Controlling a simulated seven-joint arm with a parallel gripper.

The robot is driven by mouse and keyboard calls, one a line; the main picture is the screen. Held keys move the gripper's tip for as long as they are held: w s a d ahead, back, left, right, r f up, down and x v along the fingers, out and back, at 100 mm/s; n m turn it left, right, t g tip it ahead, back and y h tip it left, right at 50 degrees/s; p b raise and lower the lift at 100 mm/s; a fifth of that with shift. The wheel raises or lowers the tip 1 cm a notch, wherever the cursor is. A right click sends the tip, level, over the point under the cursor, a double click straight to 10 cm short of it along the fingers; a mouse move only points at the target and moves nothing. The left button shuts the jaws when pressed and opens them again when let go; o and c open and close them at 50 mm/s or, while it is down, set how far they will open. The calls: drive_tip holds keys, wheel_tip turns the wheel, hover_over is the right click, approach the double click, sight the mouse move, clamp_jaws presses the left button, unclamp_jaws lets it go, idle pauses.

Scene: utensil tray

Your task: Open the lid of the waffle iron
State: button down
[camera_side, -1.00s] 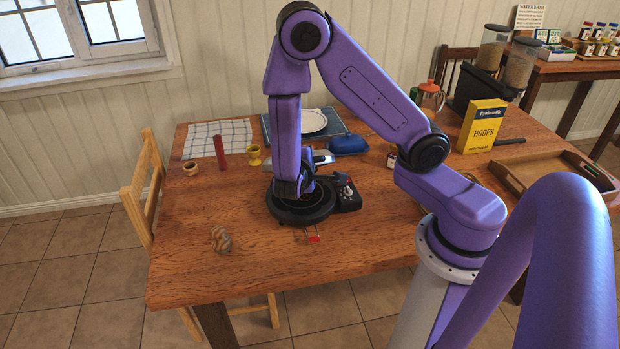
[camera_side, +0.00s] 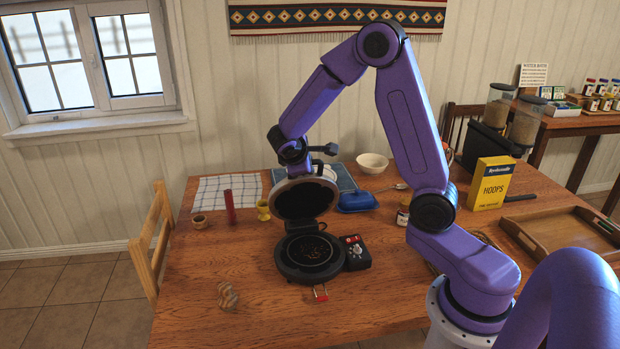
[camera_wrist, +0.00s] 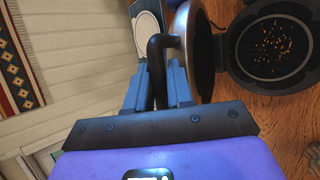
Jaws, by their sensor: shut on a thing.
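The waffle iron's black base (camera_side: 310,257) sits on the wooden table, with its round cooking plate exposed. Its lid (camera_side: 305,202) stands up steeply at the back of the base, its dark inner face toward the side camera. In the wrist view the lid (camera_wrist: 200,55) shows edge-on, and the base (camera_wrist: 268,48) holds small brown crumbs. My gripper (camera_wrist: 158,88) is shut on the lid's black handle (camera_wrist: 156,50), a finger on each side. In the side view my gripper (camera_side: 312,152) is behind the top of the lid, its fingers hard to make out.
A control box (camera_side: 355,253) adjoins the base at right. A blue butter dish (camera_side: 357,201), a yellow egg cup (camera_side: 263,210) and a red cylinder (camera_side: 229,206) stand nearby. A wooden tray (camera_side: 562,235) lies at right. The table's front left is mostly clear.

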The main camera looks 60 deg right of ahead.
drive_tip(key=w+d+n+g+y, duration=0.1)
drive_tip(key=w+d+g+y, duration=0.1)
drive_tip(key=w+d, duration=0.6)
drive_tip(key=shift+w+d+r+g+y, duration=0.15)
drive_tip(key=shift+w+d+g+y, duration=0.15)
drive_tip(key=shift+w+y, duration=0.25)
drive_tip(key=c, duration=1.1)
unclamp_jaws()
drive_tip(key=shift+r, duration=0.1)
drive_tip(key=v, duration=1.7)
drive_tip(key=shift+a, duration=0.2)
drive_tip(key=shift+a, duration=0.1)
